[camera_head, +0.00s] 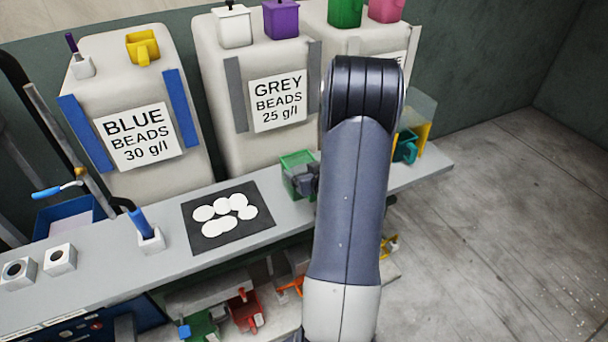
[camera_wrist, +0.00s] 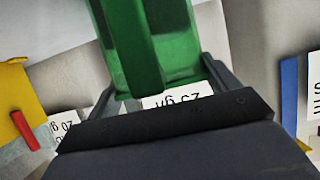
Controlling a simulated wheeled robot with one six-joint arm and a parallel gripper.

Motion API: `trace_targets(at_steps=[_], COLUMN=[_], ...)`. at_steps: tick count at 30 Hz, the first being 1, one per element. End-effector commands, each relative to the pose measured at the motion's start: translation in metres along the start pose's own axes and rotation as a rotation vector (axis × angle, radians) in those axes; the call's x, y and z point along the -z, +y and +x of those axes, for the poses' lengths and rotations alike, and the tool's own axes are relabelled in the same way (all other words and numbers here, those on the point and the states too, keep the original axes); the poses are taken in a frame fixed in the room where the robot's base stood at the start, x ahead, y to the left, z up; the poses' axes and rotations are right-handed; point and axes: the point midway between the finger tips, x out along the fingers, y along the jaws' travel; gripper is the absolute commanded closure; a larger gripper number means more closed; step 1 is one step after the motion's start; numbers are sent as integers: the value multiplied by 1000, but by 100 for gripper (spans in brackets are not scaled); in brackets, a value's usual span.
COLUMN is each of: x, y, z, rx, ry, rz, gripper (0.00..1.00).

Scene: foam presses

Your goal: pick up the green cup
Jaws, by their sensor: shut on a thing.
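The green cup (camera_head: 297,160) is at my gripper (camera_head: 303,183), in front of the grey-beads tank in the head view. In the wrist view the green cup (camera_wrist: 152,35) fills the top middle, between the two fingers of my gripper (camera_wrist: 160,88). The gripper is shut on it. I cannot tell whether the cup's base touches the bench. Another green container (camera_head: 345,12) sits on top of the right tank. My arm hides part of the bench and the right tank.
The grey bench (camera_head: 95,262) carries a black mat (camera_head: 208,243) with several white discs. A teal cup (camera_head: 405,148) stands right of my arm. Blue-beads (camera_head: 140,85) and grey-beads (camera_head: 238,150) tanks stand behind. Several cups lie on the shelf below. The floor at right (camera_head: 510,210) is clear.

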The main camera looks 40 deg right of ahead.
Motion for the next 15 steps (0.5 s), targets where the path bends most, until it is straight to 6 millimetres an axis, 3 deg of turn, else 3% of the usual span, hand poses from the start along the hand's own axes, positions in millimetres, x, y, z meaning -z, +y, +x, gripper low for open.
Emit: trace_targets(at_steps=[15], x=[72], y=[0], z=[-30], rx=[-2], ry=[5], rz=[-4], gripper=[53])
